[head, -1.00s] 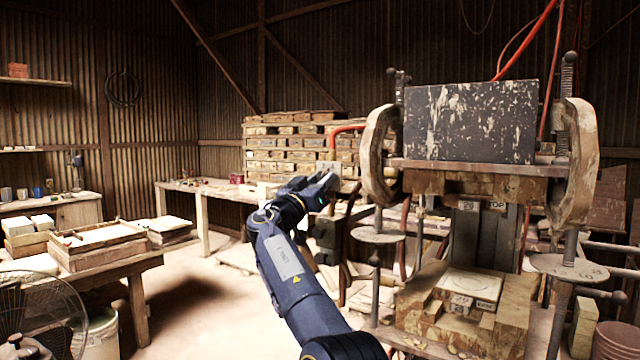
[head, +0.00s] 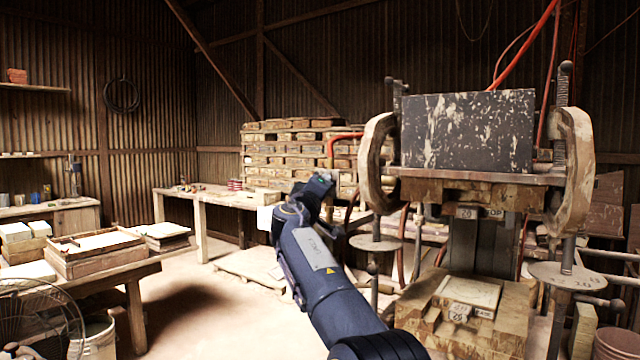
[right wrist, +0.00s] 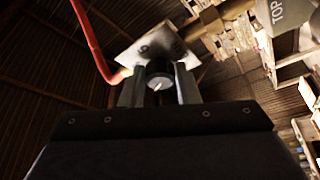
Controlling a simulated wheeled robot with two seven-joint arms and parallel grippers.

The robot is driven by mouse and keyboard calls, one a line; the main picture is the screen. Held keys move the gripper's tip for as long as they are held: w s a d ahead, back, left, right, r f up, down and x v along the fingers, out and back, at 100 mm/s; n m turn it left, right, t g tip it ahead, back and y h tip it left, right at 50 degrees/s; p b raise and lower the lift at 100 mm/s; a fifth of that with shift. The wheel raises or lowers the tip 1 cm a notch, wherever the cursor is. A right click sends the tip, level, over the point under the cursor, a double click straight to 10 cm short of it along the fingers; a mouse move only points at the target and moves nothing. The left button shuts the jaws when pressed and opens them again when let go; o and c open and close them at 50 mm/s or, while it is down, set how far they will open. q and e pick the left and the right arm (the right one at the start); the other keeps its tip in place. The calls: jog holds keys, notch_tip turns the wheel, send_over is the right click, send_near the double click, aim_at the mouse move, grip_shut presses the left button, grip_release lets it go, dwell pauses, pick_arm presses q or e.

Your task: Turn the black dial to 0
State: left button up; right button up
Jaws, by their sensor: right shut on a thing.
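The black dial (right wrist: 159,75) shows in the right wrist view, mounted on a worn metal plate (right wrist: 152,46). It is round, with a light pointer mark on its face. The two fingers of my right gripper (right wrist: 160,82) stand on either side of the dial and are shut on it. In the head view my right gripper (head: 322,187) is at the end of the dark blue arm, left of the press, and the dial is hidden there. No number beside the dial is readable. My left gripper is in neither view.
The tile press (head: 470,180) stands right of my arm, with a round disc (head: 375,243) on its near left post. A red pipe (right wrist: 92,40) runs to the dial's plate. A workbench (head: 225,195) and stacked moulds are behind.

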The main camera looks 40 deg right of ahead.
jog(key=shift+r+n+g+y+p, duration=0.15)
jog(key=shift+n+g+y+p, duration=0.4)
jog(key=shift+n+p, duration=1.95)
jog(key=shift+r+n+g+y+p, duration=0.25)
jog(key=shift+n+y+p, duration=0.55)
jog(key=shift+n+p, duration=1.7)
jog(key=shift+r+n+g+y+p, duration=0.1)
jog(key=shift+n+g+y+p, duration=0.85)
jog(key=shift+p, duration=2.7)
jog(key=shift+n+t+h, duration=0.3)
jog(key=shift+n+t, duration=0.05)
jog(key=shift+t, duration=0.1)
jog(key=shift+f, duration=0.1)
jog(key=o, duration=1)
jog(key=shift+c, duration=0.2)
